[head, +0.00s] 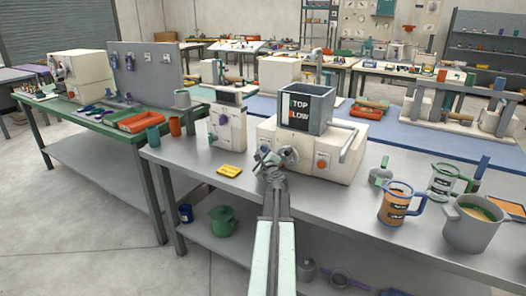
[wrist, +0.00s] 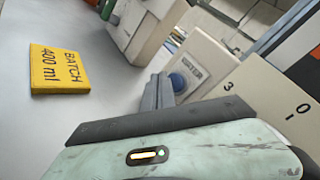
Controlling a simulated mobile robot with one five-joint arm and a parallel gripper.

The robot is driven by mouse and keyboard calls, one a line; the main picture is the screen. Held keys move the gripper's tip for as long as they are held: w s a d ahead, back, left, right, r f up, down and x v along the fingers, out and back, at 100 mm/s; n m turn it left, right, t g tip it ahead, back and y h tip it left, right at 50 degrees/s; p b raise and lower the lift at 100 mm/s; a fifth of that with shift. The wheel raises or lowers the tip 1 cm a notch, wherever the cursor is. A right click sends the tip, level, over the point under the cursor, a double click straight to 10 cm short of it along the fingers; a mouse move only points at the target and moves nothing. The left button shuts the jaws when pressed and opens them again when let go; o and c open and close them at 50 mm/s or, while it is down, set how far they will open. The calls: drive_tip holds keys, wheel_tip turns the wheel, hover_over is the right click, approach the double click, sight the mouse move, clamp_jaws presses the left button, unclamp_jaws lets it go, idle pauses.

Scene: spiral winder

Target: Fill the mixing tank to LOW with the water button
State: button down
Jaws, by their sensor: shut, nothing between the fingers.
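The mixing tank (head: 318,98) is a grey square-topped box on a cream base (head: 340,160) on the bench. Its black front panel reads TOP above LOW, with a small red-orange mark beside LOW. I cannot make out any water inside it. In the wrist view a round blue button (wrist: 179,82) sits on a cream plate, with a label beside it that seems to read WATER. My gripper (head: 267,156) is shut and empty before the base's left front; its fingertips (wrist: 158,92) also show close to the blue button. I cannot tell whether they touch it.
A yellow card reading BATCH 400 ml (wrist: 58,70) lies on the bench. A cream machine (head: 228,122) stands left; mugs (head: 394,203) and a grey pot (head: 472,226) stand right.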

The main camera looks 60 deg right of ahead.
drive_tip(key=shift+d, duration=0.1)
idle(0.6)
drive_tip(key=shift+d, duration=0.35)
drive_tip(key=shift+d, duration=0.45)
idle(6.5)
